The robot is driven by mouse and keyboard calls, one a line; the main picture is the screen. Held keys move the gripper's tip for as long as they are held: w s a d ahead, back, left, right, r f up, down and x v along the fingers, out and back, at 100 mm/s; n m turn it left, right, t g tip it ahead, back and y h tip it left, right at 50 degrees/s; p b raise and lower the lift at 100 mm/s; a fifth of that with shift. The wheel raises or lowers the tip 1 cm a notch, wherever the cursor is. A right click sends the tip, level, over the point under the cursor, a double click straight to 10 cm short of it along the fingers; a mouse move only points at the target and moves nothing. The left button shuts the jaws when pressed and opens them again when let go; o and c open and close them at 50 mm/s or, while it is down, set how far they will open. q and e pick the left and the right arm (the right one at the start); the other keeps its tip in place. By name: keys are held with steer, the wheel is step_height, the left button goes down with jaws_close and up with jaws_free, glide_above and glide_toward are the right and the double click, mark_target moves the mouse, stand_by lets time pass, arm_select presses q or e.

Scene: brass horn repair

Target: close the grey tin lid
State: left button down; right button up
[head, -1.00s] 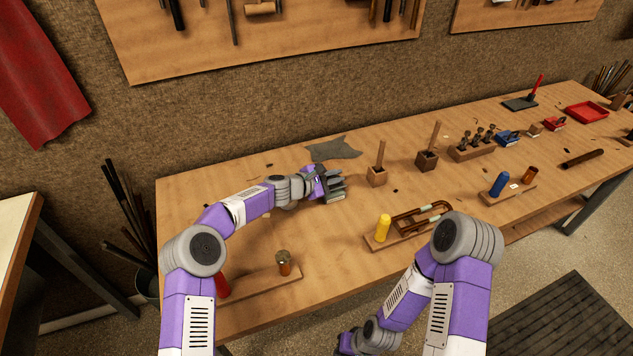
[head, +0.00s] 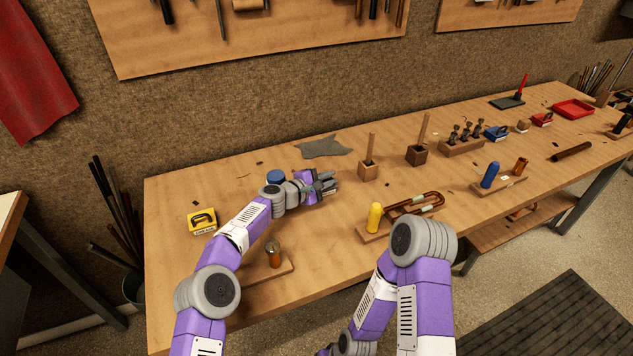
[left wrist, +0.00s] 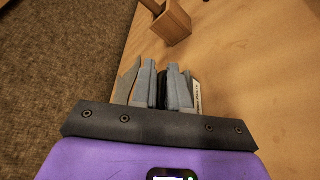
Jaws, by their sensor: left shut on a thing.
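The grey tin (head: 331,187) sits on the workbench, mostly hidden by my left gripper (head: 324,184) in the head view. In the left wrist view, a light grey panel (left wrist: 128,82) slants beside the fingers on the left, and a white label (left wrist: 197,96) shows on the right. My left gripper (left wrist: 161,88) is shut on a dark part between its fingers, which looks like the black handle of the grey tin lid. I cannot tell how far the lid stands open. My right arm reaches down at the bottom of the head view; its gripper is out of frame.
A yellow tin with a black handle (head: 203,220) and a blue round thing (head: 276,177) lie near my left arm. A grey cloth (head: 324,147) lies behind the gripper. A wooden block with a stick (head: 368,170) stands to its right.

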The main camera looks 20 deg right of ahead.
arm_select(q)
steer(key=shift+s+d, duration=0.1)
stand_by(0.3)
steer(key=c, duration=1.5)
jaws_free()
steer(key=shift+f, duration=0.1)
steer(key=shift+s+a, duration=0.15)
steer(key=shift+a, duration=0.45)
steer(key=shift+v, duration=3.15)
steer(key=shift+s+d, duration=0.1)
steer(key=shift+s, duration=0.05)
